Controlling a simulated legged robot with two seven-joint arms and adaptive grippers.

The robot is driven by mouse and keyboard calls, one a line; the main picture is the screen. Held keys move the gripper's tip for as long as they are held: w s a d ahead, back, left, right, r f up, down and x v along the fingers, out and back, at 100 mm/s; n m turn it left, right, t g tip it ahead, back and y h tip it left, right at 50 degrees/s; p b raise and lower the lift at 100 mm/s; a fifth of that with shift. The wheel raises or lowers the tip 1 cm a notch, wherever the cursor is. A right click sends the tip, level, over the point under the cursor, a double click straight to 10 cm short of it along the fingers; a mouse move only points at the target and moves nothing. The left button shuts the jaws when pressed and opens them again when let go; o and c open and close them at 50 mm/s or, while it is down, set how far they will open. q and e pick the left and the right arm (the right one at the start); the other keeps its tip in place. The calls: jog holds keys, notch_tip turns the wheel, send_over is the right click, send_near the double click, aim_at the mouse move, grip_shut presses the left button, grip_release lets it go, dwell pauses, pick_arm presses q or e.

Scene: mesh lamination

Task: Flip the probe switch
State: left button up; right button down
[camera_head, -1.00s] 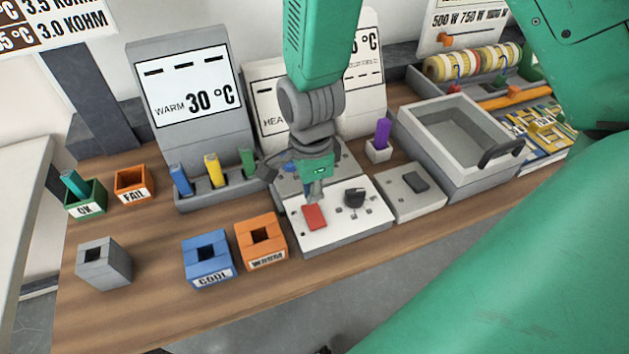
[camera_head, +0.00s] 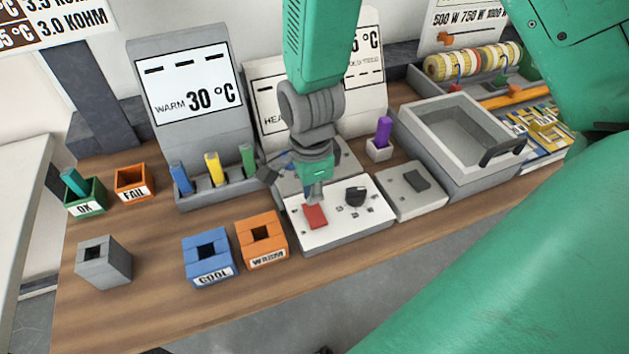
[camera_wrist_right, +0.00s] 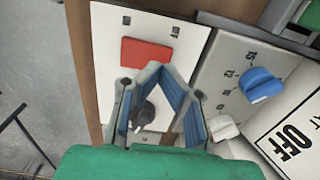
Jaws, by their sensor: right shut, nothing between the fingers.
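A white-topped control box (camera_head: 345,228) stands near the front edge of the table. It carries a red rocker switch (camera_head: 315,216) on its left part and a black knob (camera_head: 356,196) on its right. No probe label is legible. My right gripper (camera_head: 313,198) reaches down from above, shut and empty, its fingertips close above the red switch's far edge. In the right wrist view the closed fingertips (camera_wrist_right: 161,70) lie at the edge of the red switch (camera_wrist_right: 147,53); I cannot tell whether they touch it. The black knob (camera_wrist_right: 143,114) shows between the fingers. My left gripper is not in view.
A grey box with a dark rocker (camera_head: 416,179) stands right of the control box. Orange (camera_head: 262,243) and blue (camera_head: 208,260) holders stand left. A grey basin (camera_head: 418,148) stands at right.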

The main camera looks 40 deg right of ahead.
jog(key=shift+f+b, duration=0.5)
jog(key=shift+f, duration=0.5)
dwell(0.3)
notch_tip(320, 180, up, 7)
jog(key=p, duration=0.7)
jog(key=shift+r+p, duration=0.1)
jog(key=shift+p, duration=0.25)
dwell(0.3)
